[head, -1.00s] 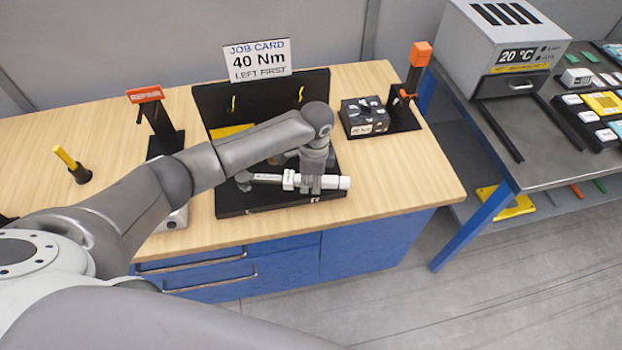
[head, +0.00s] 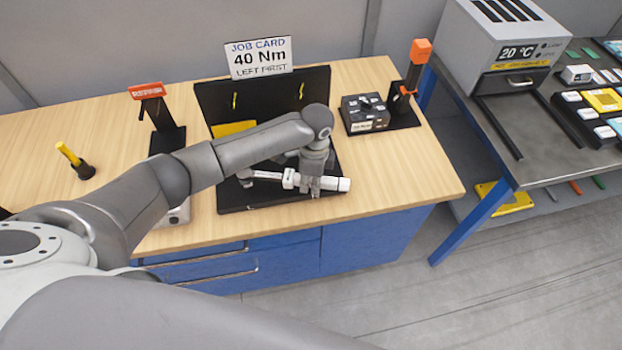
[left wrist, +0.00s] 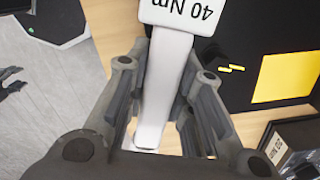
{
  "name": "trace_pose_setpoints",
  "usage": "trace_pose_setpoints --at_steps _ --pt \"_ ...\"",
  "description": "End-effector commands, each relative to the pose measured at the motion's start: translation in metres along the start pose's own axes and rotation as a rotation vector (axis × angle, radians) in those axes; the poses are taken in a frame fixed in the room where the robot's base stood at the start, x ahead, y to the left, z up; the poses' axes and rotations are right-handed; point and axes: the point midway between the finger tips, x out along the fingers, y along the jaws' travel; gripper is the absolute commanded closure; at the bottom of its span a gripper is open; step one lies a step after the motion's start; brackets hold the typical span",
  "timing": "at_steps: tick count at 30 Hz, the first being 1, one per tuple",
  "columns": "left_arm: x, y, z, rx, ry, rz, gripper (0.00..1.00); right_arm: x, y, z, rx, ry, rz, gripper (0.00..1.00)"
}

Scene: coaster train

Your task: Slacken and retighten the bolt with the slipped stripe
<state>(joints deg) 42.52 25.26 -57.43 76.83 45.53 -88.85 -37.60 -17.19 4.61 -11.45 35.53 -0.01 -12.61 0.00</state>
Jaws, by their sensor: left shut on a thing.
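My left gripper (head: 316,188) is shut on a white torque wrench (head: 337,185) over the black fixture on the bench. The wrench lies nearly level, its head end (head: 246,178) to the left over the fixture base. In the left wrist view the wrench handle (left wrist: 165,90) runs between the fingers, and its white collar (left wrist: 185,14) reads 40 Nm. Two yellow stripe marks (head: 234,101) (head: 302,90) show on the fixture's upright black plate (head: 270,90). The bolts are hidden or too small to make out. My right gripper is out of view.
A job card (head: 258,58) reading 40 Nm, left first, stands behind the plate. An orange-topped stand (head: 156,115), a yellow-handled tool (head: 70,156), a dark box (head: 364,113) and another orange-topped stand (head: 410,90) surround the fixture. The bench's front right is clear.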

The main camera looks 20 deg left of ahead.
Motion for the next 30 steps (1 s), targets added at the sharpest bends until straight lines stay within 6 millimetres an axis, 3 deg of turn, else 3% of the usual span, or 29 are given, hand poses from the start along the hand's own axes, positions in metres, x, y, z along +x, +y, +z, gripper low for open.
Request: trace_pose_setpoints --at_steps 30 --pt "-0.001 0.013 0.000 0.073 0.002 -0.004 1.00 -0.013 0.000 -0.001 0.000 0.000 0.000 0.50"
